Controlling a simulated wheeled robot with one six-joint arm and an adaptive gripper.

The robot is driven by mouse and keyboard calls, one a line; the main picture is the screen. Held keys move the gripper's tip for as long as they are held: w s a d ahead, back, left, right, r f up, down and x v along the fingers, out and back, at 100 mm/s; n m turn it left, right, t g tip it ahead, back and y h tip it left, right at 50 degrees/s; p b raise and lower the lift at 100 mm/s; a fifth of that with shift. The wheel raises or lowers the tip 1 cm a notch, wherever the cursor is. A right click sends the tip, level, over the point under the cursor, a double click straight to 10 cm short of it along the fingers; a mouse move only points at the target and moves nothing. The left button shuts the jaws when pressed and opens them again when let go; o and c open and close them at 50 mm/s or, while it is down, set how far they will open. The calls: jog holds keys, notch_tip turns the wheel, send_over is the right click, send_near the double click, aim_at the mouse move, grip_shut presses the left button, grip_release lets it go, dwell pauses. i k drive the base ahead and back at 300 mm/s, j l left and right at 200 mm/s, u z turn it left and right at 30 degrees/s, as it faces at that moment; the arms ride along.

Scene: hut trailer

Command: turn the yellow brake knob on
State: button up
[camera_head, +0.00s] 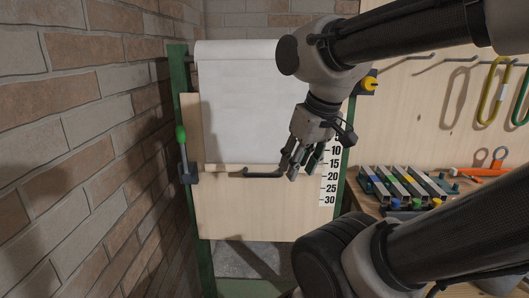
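The yellow brake knob (370,83) sits on a dark mount at the right post of the green-framed board, just right of my arm's wrist. My gripper (301,169) points down in front of the board, below and left of the knob and well apart from it. Its fingers look spread with a gap between them and nothing held. They are near the right end of a dark handle (262,174) on the board; I cannot tell whether they touch it. My arm covers part of the board's upper right.
A white sheet (235,110) hangs on the board, with a number scale (330,175) at right. A green-knobbed lever (182,140) is on the left post. A brick wall (70,130) stands left. Colored clamps (400,185) and an orange tool (485,171) lie on the right bench.

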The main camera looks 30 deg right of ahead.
aim_at(369, 84)
jog(key=z, duration=1.35)
